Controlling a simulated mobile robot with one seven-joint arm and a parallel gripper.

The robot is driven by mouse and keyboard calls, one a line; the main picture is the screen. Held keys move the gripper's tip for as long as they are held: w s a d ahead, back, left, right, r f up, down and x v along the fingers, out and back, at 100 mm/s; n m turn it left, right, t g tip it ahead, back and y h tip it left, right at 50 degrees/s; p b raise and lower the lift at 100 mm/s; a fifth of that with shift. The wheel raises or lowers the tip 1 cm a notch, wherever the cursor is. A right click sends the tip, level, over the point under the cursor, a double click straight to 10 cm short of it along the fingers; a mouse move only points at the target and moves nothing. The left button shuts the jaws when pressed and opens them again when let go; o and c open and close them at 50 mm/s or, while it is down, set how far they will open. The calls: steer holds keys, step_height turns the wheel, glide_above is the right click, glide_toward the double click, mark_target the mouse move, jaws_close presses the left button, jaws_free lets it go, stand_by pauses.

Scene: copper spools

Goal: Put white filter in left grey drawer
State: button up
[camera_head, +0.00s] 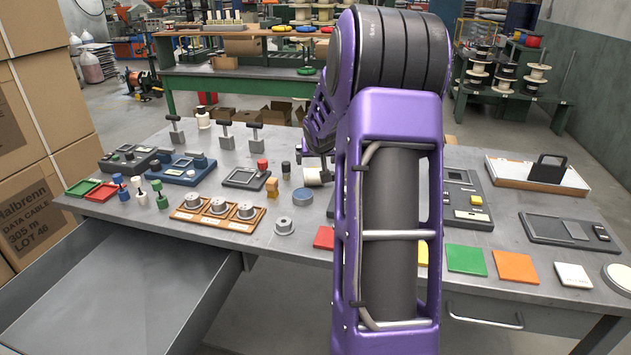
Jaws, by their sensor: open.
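The white square tile (573,276), which looks like the white filter, lies flat on the right front of the table, right of the orange tile (516,267). The left grey drawer (120,290) is pulled out at the front left of the table, and its visible floor is bare. My gripper (318,168) is over the middle of the table, mostly hidden behind my purple arm. It is open, well to the left of the white tile and apart from it. A small white round thing (313,179) shows just beside it; I cannot tell whether they touch.
Red (324,237) and green (466,259) tiles lie along the front edge. A wooden tray (218,213) with metal spools stands left of centre. A dark grey panel (568,231) lies behind the white tile. A closed drawer's handle (484,318) shows at front right. Cardboard boxes (45,130) rise at left.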

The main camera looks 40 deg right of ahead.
mark_target(314, 169)
steer(key=shift+a+b+x, duration=0.15)
steer(key=shift+b+x, duration=0.15)
steer(key=shift+x, duration=1.25)
steer(key=shift+a+b+x, duration=0.15)
steer(key=shift+b+x, duration=0.1)
steer(key=shift+x, duration=1.35)
steer(key=shift+s+f, duration=0.15)
steer(key=shift+f, duration=0.05)
steer(key=c, duration=1.5)
step_height(314, 169, up, 10)
steer(key=p, duration=0.2)
steer(key=shift+p, duration=0.3)
steer(key=shift+c, duration=0.2)
